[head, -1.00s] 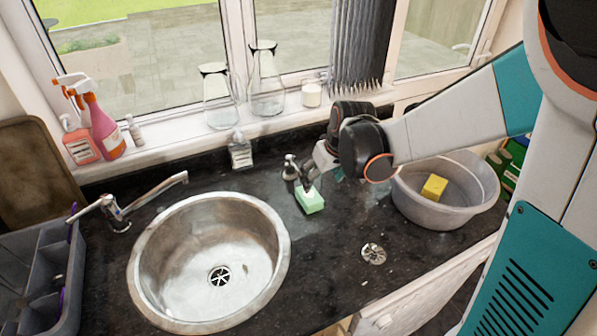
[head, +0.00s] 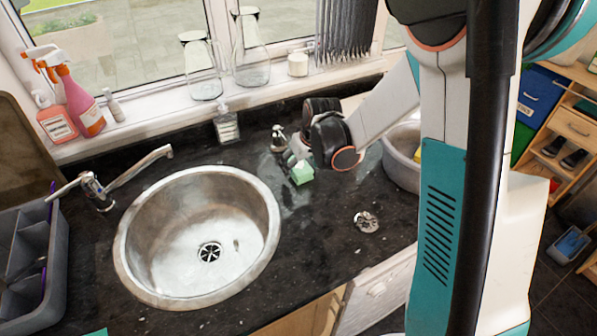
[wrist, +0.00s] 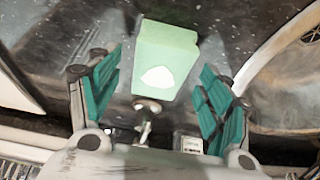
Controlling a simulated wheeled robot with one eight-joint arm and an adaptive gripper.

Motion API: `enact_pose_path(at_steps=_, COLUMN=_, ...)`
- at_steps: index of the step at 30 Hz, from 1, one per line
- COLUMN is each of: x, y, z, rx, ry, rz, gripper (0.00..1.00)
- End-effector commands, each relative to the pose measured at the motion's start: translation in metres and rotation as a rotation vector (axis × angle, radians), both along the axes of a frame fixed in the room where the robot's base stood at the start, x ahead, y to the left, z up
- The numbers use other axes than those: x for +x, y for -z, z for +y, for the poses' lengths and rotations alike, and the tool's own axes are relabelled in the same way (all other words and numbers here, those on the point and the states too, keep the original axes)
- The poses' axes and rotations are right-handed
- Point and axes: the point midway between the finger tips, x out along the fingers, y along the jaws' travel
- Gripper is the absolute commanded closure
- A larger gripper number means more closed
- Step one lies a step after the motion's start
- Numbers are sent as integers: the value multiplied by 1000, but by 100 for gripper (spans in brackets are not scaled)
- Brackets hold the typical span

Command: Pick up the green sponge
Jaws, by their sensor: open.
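The green sponge (head: 302,174) is a small pale-green block on the dark counter, to the right of the round sink. In the wrist view the sponge (wrist: 168,45) sits at top centre, with a whitish patch on its near face. My gripper (wrist: 160,66) is open, with one teal finger on each side of the sponge's near part and visible gaps between. In the head view my gripper (head: 294,160) is right at the sponge, and its fingers are partly hidden by my wrist.
The steel sink (head: 197,238) lies left of the sponge. A small metal dispenser (head: 278,140) stands just behind it, and a clear soap bottle (head: 227,127) farther left. A strainer (head: 366,221) lies in front right. A grey basin (head: 402,165) at right is partly hidden by my body.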

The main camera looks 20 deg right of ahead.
Motion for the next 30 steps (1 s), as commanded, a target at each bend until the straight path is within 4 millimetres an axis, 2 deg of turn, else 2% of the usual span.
enact_pose_path(at_steps=1, x=3, y=10, z=1, rx=0, ry=0, rz=0, gripper=28)
enact_pose_path(at_steps=3, x=6, y=17, z=1, rx=0, ry=0, rz=0, gripper=28)
enact_pose_path(at_steps=11, x=7, y=18, z=1, rx=0, ry=0, rz=0, gripper=28)
enact_pose_path(at_steps=16, x=7, y=18, z=2, rx=0, ry=0, rz=0, gripper=67)
enact_pose_path(at_steps=21, x=7, y=18, z=2, rx=0, ry=0, rz=0, gripper=72)
enact_pose_path(at_steps=30, x=7, y=15, z=1, rx=0, ry=0, rz=0, gripper=72)
